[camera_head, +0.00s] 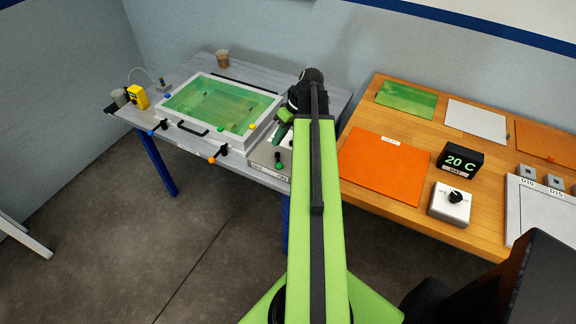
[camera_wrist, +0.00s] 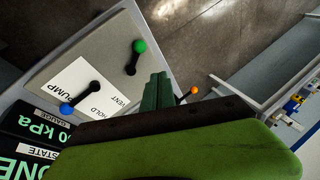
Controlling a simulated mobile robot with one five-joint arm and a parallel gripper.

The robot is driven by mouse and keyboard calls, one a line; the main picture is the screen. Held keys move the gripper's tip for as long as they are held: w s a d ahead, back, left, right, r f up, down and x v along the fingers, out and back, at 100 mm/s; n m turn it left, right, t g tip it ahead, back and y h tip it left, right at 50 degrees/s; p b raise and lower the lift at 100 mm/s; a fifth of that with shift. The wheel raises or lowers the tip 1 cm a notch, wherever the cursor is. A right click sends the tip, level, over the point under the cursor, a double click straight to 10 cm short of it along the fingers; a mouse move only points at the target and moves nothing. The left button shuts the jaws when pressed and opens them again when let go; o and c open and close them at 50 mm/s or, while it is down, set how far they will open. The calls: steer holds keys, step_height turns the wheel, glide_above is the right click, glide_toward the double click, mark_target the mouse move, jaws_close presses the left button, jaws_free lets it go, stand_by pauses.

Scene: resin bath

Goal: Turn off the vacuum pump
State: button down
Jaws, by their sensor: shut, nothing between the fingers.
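A grey control box (camera_head: 285,155) stands at the right end of the grey bench, partly hidden by my arm. In the wrist view its panel (camera_wrist: 75,53) carries a black lever with a green knob (camera_wrist: 139,46) and a black lever with a blue knob (camera_wrist: 67,107). The blue-knobbed one lies over a white label (camera_wrist: 82,85) marked PUMP, HOLD and VENT, its knob near PUMP. The green knob also shows in the head view (camera_head: 278,166). My gripper (camera_wrist: 158,82) is shut and empty, apart from the green-knobbed lever and beside the box edge. It appears in the head view (camera_head: 281,134).
The white-framed green bath (camera_head: 216,105) is left of the box. An orange-knobbed clamp (camera_head: 215,158) is at its front edge; the knob shows near my fingers (camera_wrist: 194,90). Displays (camera_wrist: 38,130) stand beside the panel. A wooden table (camera_head: 390,110) is at right.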

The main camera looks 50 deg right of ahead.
steer(key=s+d+t, duration=0.1)
steer(key=s+d, duration=0.6)
steer(key=d, duration=0.2)
steer(key=shift+s+d+f+t+b, duration=0.15)
steer(key=shift+s+d+t+b, duration=0.15)
steer(key=shift+d+t+b, duration=0.15)
steer(key=b, duration=0.9)
glide_toward(289, 164)
steer(key=w+f, duration=0.1)
steer(key=f, duration=0.1)
steer(key=w+f, duration=0.2)
steer(key=shift+w+f, duration=0.15)
steer(key=shift+f, duration=0.1)
steer(key=a, duration=0.2)
steer(key=shift+w+a, duration=0.2)
steer(key=shift+a, duration=0.15)
steer(key=shift+w+a, duration=0.1)
steer(key=shift+a, duration=0.55)
